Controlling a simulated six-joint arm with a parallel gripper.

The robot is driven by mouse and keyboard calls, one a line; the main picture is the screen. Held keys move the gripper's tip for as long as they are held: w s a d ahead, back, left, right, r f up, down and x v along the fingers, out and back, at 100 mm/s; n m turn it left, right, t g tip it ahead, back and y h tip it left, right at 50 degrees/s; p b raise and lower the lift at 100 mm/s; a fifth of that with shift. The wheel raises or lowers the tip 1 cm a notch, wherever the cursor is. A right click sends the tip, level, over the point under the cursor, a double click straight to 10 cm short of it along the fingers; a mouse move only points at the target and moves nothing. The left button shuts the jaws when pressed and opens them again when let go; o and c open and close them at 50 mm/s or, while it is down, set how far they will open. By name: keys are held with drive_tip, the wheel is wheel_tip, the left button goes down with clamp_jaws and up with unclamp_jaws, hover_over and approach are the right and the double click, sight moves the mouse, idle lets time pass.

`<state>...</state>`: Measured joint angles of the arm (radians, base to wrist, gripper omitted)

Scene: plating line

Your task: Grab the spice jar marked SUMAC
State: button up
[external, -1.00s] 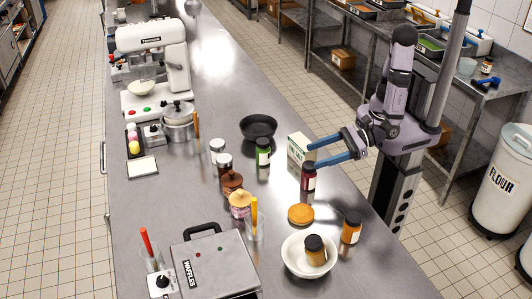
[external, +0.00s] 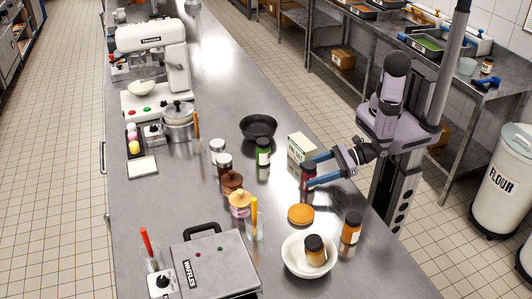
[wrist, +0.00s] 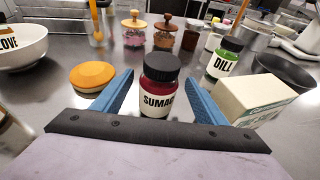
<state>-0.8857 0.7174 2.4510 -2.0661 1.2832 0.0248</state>
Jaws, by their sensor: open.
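The SUMAC jar (wrist: 157,88) is dark red with a black lid and a white label, upright on the steel counter. In the wrist view it stands between the two blue fingers of my gripper (wrist: 158,95), with a gap on each side. In the external view the jar (external: 308,176) is partly covered by a finger of my gripper (external: 318,170). The gripper is open and holds nothing.
A white and green carton (wrist: 255,97) stands close to the right finger, with the green DILL jar (wrist: 225,60) behind it. An orange-lidded container (wrist: 92,76) sits left of the left finger. A white bowl (external: 293,268) holds a brown jar (external: 315,250).

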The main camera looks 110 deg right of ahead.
drive_tip(key=shift+w+d+p, duration=0.1)
drive_tip(key=shift+w+p, duration=0.4)
drive_tip(key=shift+w, duration=0.05)
drive_tip(key=shift+f+p+x, duration=0.2)
drive_tip(key=shift+p+x, duration=0.6)
drive_tip(key=shift+x, duration=1.25)
drive_tip(key=shift+s, duration=0.1)
drive_tip(key=c, duration=1.3)
drive_tip(key=shift+r, duration=0.25)
drive_tip(key=shift+c, duration=0.2)
wheel_tip(320, 180, up, 10)
drive_tip(key=b, duration=0.1)
drive_tip(key=shift+f, duration=0.2)
